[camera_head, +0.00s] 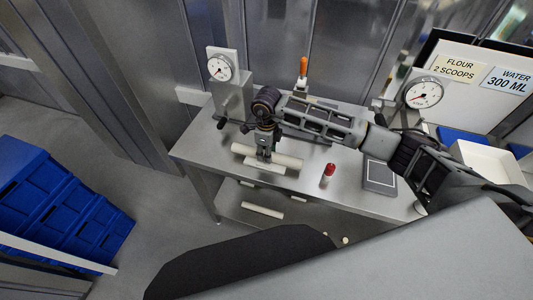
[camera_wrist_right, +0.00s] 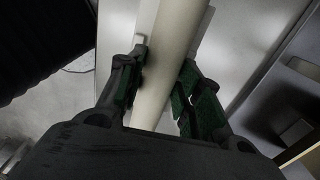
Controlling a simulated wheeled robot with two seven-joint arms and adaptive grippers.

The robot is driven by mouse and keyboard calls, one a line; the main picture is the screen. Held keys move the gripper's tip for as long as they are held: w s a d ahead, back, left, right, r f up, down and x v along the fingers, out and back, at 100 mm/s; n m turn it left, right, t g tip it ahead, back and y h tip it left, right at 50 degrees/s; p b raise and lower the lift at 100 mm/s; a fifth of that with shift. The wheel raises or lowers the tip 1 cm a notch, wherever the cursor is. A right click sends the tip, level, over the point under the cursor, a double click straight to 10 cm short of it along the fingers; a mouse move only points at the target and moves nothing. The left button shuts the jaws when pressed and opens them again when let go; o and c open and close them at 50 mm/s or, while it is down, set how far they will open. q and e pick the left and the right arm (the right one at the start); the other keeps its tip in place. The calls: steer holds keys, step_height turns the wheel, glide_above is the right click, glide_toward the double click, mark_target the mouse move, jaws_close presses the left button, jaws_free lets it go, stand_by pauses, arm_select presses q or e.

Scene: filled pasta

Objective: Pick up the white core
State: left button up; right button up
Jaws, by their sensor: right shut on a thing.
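The white core (camera_head: 288,160) is a long pale cylinder lying level over the front left part of the metal table. A white block (camera_head: 264,170) shows just below its middle. My right gripper (camera_head: 265,152) comes down on the core from above and is shut around its middle. In the right wrist view the core (camera_wrist_right: 163,70) runs between the two fingers (camera_wrist_right: 160,90), with green pads on either side of it. I cannot tell whether the core is clear of its support. My left gripper is not in view.
A gauge (camera_head: 220,68) on a stand is at the back left, another gauge (camera_head: 423,93) at the right. A red-capped item (camera_head: 329,170) and a dark-faced scale (camera_head: 380,175) stand on the table (camera_head: 310,180). Another pale roll (camera_head: 262,211) lies on the lower shelf. Blue crates (camera_head: 60,210) stand left.

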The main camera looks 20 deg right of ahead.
steer(key=shift+r+b, duration=0.75)
steer(key=shift+r, duration=3.9)
